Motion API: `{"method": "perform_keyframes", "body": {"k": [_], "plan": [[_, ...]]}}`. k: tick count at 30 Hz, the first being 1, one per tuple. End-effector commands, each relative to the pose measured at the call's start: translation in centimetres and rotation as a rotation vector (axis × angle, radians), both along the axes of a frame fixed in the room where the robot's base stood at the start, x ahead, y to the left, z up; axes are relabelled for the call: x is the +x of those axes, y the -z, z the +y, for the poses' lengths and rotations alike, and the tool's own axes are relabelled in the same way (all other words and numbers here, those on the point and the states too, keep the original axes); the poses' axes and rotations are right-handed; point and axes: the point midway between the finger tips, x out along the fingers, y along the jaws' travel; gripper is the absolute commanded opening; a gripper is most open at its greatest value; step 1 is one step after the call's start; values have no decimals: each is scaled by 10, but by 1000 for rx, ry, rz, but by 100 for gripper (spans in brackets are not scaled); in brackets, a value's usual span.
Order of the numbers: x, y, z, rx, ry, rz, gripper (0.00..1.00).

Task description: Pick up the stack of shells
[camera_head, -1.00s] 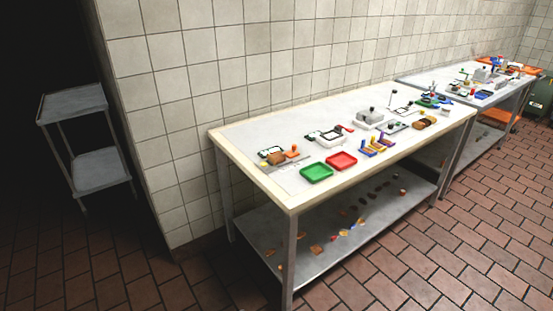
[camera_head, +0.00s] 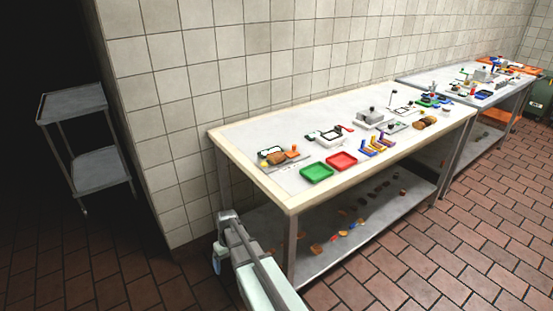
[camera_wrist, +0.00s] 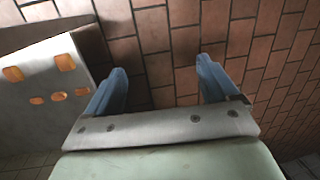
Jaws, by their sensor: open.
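Brown rounded pieces (camera_head: 425,122) lie close together near the front right of the white table top. Another brown piece (camera_head: 276,158) sits on a small board at the table's left end. They are too small to tell which is the stack of shells. My gripper (camera_wrist: 160,85) is open, with two blue fingers apart and only brick floor visible between them. In the head view, my arm rises from the bottom edge beside the table's front left leg, below the table top. The gripper is apart from the brown pieces.
The table (camera_head: 250,172) carries a green tray (camera_head: 317,173), a red tray (camera_head: 342,161) and small devices. Its lower shelf (camera_head: 330,256) holds several small pieces; orange pieces (camera_wrist: 64,62) show at left in the wrist view. A grey cart (camera_head: 75,103) stands left. The floor in front is clear.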

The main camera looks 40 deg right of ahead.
Motion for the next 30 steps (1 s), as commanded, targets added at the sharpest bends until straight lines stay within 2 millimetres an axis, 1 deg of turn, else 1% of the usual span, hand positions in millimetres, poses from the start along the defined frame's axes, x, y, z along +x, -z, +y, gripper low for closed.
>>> {"method": "perform_keyframes", "body": {"k": [1,5,6,11,15,17,18,20,21,23,24,26,27,29,30], "plan": [[19,-16,-8,2,-1,-25,87],[52,-55,-26,7,-9,-81,87],[62,-68,-32,7,-12,-99,87],[98,-121,-56,8,-23,-166,87],[126,-172,-77,4,-36,-227,87],[136,-195,-87,2,-40,-252,87],[142,-210,-93,0,-44,-269,87],[151,-234,-104,-3,-48,-294,87],[156,-250,-111,-6,-50,-312,87],[162,-274,-125,-12,-53,-338,87],[165,-291,-134,-16,-52,-354,87],[168,-316,-153,-26,-49,-379,87],[168,-333,-167,-33,-46,-395,87],[164,-358,-193,-48,-33,-420,87],[159,-374,-213,-59,-22,-434,87]]}}
